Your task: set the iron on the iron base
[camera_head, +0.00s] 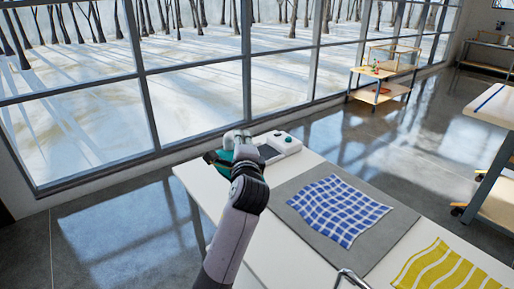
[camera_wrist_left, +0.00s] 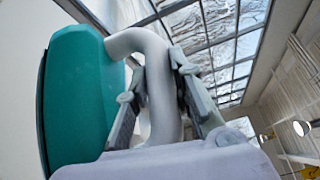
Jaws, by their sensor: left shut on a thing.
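The iron (camera_head: 217,159) is teal with a pale handle and shows partly behind my left gripper (camera_head: 237,141) in the head view. In the left wrist view the teal body (camera_wrist_left: 82,95) is at the left, and its curved grey-white handle (camera_wrist_left: 158,75) passes between the two fingers of my left gripper (camera_wrist_left: 155,95). The gripper is shut on that handle. The gripper hides part of both.
A grey mat (camera_head: 294,215) with a blue checked cloth (camera_head: 338,209) lies on the white table (camera_head: 270,258). A yellow striped cloth (camera_head: 452,268) lies at the lower right. A wooden cart (camera_head: 378,75) stands far back by the windows. Another table (camera_head: 492,104) is at right.

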